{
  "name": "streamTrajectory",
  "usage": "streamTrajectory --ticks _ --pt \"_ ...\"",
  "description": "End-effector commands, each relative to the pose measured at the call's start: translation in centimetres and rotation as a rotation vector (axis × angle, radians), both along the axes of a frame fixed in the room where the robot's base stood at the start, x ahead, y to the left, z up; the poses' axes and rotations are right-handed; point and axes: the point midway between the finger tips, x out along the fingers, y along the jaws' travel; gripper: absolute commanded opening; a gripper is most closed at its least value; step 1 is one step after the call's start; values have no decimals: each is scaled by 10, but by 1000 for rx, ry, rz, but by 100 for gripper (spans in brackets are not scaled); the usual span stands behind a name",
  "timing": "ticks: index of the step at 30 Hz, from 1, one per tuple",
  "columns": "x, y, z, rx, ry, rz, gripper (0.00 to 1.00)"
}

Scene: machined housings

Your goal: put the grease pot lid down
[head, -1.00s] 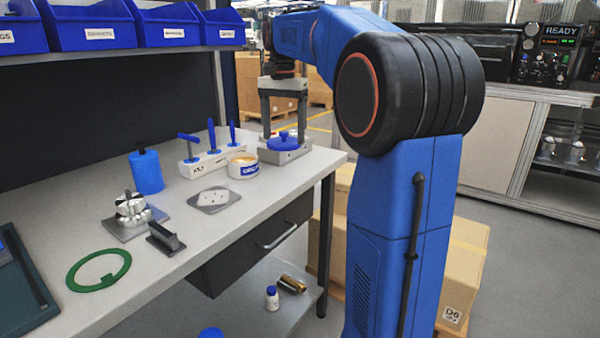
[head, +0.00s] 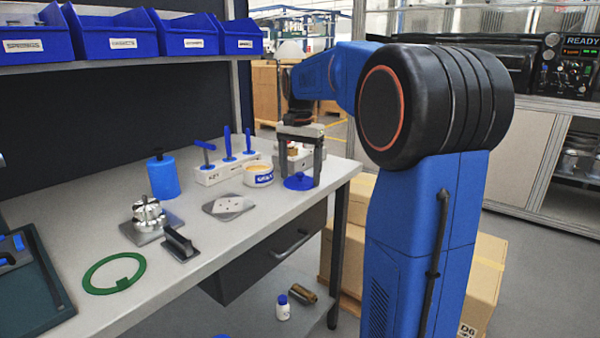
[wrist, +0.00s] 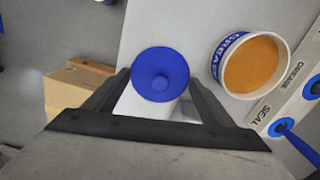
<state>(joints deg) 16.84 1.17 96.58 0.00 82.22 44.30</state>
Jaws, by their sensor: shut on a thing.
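In the wrist view, the lid (wrist: 160,75) lies between the tips of my gripper (wrist: 159,80). I cannot tell whether the lid touches the bench top. The open grease pot (head: 258,176), white with a blue label and orange grease, stands just left of the lid. It also shows in the wrist view (wrist: 254,66), apart from the lid.
A white rack (head: 222,170) with blue-handled tools is left of the pot. A grey plate (head: 229,206) lies in front of the pot.

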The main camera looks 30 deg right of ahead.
Motion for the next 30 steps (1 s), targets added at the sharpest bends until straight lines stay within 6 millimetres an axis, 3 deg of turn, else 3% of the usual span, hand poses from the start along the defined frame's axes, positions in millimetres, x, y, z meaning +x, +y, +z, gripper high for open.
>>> streamTrajectory --ticks 6,7,9,20,25,30 --pt "0 0 -2 1 0 0 55" --pt "0 0 -2 0 0 0 81" --pt "0 0 -2 0 0 0 95" --pt "0 0 1 0 -1 0 95" --pt "1 0 20 -1 -3 0 95" --pt "1 0 53 -1 -3 0 95"
